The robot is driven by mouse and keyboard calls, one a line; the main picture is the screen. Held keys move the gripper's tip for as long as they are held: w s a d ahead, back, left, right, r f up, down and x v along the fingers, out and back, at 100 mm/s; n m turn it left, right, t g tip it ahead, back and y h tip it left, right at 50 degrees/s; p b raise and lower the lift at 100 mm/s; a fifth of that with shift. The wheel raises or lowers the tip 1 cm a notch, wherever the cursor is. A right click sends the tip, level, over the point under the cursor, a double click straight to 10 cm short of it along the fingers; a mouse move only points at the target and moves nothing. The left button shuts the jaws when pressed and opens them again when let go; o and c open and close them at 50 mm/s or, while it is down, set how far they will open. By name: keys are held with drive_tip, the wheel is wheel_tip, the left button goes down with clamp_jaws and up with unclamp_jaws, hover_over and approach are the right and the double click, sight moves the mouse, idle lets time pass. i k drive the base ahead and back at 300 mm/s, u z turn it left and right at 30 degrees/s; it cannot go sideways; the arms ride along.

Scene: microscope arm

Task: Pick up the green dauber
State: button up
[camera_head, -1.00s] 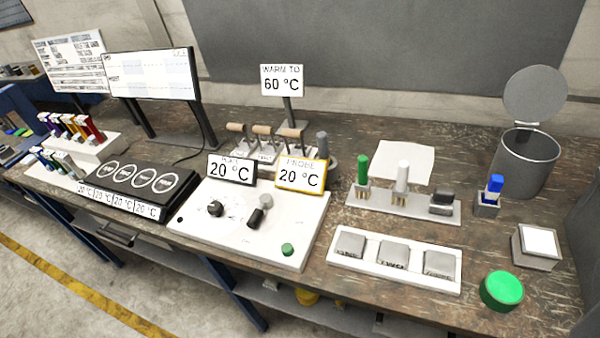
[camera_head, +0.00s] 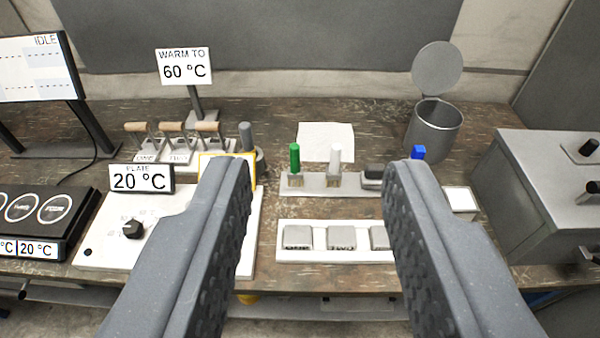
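The green dauber (camera_head: 295,158) stands upright at the left end of a grey holder (camera_head: 315,188) on the bench. A white dauber (camera_head: 335,160) stands to its right, and a dark block (camera_head: 373,175) sits at the holder's right end. My gripper (camera_head: 318,178) is open and empty, its two dark fingers wide apart in the foreground. In the picture the green dauber lies between the fingers, farther off on the bench, and neither finger touches it.
A white tray of square blocks (camera_head: 290,254) lies in front of the holder, a paper sheet (camera_head: 325,140) behind it. The white plate unit (camera_head: 105,240) is at left. A lidded metal can (camera_head: 435,130) and a grey box (camera_head: 530,200) are at right.

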sight(295, 171)
drive_tip(key=u, duration=0.1)
drive_tip(key=i, duration=1)
drive_tip(key=z, duration=0.1)
